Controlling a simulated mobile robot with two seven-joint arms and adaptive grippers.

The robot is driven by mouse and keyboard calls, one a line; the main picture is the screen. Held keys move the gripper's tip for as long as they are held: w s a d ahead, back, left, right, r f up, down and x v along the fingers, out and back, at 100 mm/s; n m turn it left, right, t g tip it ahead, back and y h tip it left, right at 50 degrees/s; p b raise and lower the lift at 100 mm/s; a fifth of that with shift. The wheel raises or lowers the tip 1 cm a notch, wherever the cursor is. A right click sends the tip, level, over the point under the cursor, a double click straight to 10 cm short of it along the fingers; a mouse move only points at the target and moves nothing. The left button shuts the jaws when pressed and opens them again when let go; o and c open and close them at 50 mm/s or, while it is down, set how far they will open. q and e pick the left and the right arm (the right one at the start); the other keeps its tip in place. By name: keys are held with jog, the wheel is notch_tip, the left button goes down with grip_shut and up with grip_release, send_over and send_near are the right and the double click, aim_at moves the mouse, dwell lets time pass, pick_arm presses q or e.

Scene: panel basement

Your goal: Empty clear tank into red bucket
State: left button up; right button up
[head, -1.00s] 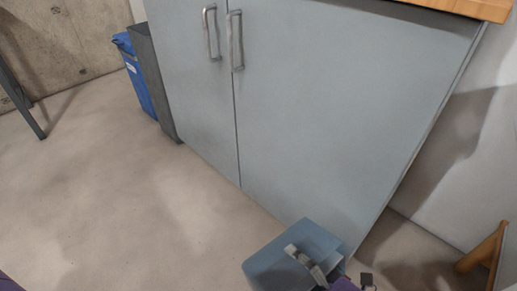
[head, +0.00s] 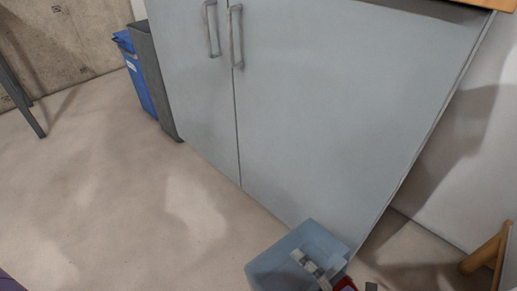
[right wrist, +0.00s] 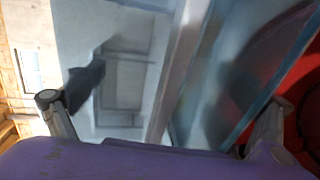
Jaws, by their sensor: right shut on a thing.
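The clear tank (head: 268,262), bluish and see-through, is at the bottom of the head view in front of the grey cabinet. Its inside shows from above. My right gripper (head: 312,266) is at its right side, shut on it. In the right wrist view, the tank's clear wall and pale edge (right wrist: 178,75) lie between the two fingers of my right gripper (right wrist: 160,122). A red thing, probably the red bucket (right wrist: 305,115), shows behind the right finger; a small red part (head: 345,284) shows beside the tank in the head view. My left gripper is out of view.
A grey two-door cabinet (head: 330,110) stands behind the tank. A blue bin (head: 138,80) and a dark grey bin (head: 158,85) stand at its left. A wooden leg (head: 487,252) is at the right. The floor (head: 120,210) at the left is clear.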

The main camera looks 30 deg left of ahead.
jog(key=shift+s+d+f+t+y, duration=0.2)
jog(key=shift+d+f+t+y, duration=0.15)
jog(key=shift+y, duration=0.45)
jog(key=shift+s+d+r+t+y, duration=0.15)
jog(key=shift+d+r+t+y, duration=0.15)
jog(key=shift+y, duration=0.3)
jog(key=shift+s+d+r+t+y, duration=0.35)
jog(key=shift+d+t+y, duration=0.15)
jog(key=shift+y, duration=0.3)
